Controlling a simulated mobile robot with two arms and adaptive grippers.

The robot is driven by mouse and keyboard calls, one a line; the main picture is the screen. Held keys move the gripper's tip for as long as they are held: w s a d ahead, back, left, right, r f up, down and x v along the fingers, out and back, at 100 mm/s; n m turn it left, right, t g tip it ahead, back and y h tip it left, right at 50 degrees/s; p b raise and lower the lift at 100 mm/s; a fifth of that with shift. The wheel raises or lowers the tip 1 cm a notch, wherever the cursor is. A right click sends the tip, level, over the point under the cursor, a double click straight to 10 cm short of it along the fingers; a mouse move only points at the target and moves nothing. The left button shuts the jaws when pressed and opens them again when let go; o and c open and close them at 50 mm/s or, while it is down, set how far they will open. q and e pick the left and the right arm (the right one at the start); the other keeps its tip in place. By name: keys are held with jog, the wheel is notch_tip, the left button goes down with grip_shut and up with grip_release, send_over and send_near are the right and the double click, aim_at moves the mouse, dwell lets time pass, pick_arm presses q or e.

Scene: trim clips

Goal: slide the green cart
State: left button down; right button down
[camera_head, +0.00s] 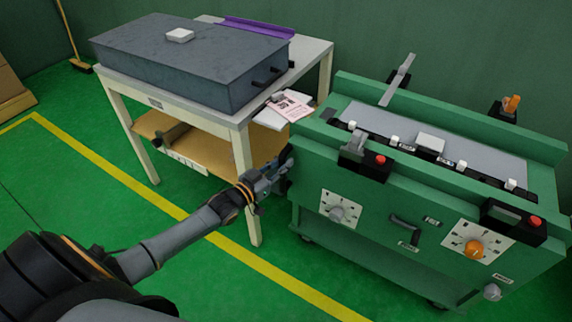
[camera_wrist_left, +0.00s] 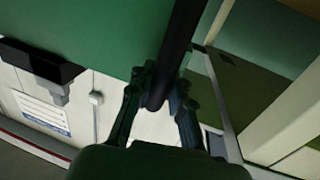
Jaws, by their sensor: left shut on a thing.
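The green cart (camera_head: 370,228) stands on the right in the head view, with dials on its front and small wheels below. My left gripper (camera_head: 284,166) is at the cart's left end. In the left wrist view my left gripper (camera_wrist_left: 158,98) is shut on a dark bar, the cart's handle (camera_wrist_left: 178,50), with a finger on either side of it. The green panel of the cart (camera_wrist_left: 85,30) fills the upper left of that view. In the head view the handle is mostly hidden by the gripper. My right gripper is not in view.
A cream table (camera_head: 241,133) with a grey slab (camera_head: 190,58) on top stands close to the cart's left. A yellow floor line (camera_head: 130,181) runs past the table and in front of the cart. Open green floor lies at the front left. A broom (camera_head: 72,35) leans at the far left.

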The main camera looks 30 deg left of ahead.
pick_arm(q)
jog(key=shift+a+f, duration=0.2)
jog(key=shift+a, duration=0.05)
jog(key=c, duration=1.4)
grip_release()
jog(key=shift+s, duration=0.1)
jog(key=shift+o, duration=0.9)
jog(key=shift+a+r, duration=0.1)
jog(key=shift+a, duration=0.05)
jog(key=v, duration=1.2)
